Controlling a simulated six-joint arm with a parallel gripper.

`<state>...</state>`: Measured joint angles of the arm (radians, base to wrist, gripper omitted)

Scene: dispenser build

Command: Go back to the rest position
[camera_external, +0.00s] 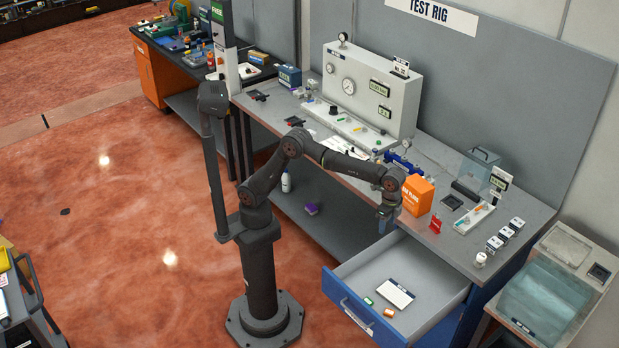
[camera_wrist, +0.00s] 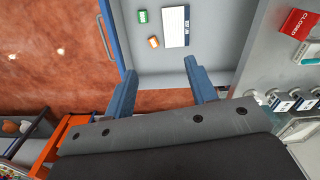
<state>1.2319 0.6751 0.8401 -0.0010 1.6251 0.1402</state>
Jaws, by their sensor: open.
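My gripper (camera_external: 384,226) hangs at the end of my arm, near the bench's front edge and above the back of the open drawer (camera_external: 436,290). In the wrist view my gripper (camera_wrist: 157,85) has its two blue fingers spread wide with nothing between them. The drawer holds a white card (camera_external: 395,293), a green block (camera_external: 368,301) and an orange block (camera_external: 388,312). The wrist view also shows the card (camera_wrist: 176,27), the green block (camera_wrist: 143,16) and the orange block (camera_wrist: 153,42), all beyond the fingertips.
The bench top (camera_external: 440,160) carries a gauge panel (camera_external: 372,88), an orange box (camera_external: 417,195), a red sign (camera_external: 434,224) and several small parts along the right. A black post (camera_external: 212,160) stands left of my arm. The red floor at left is mostly clear.

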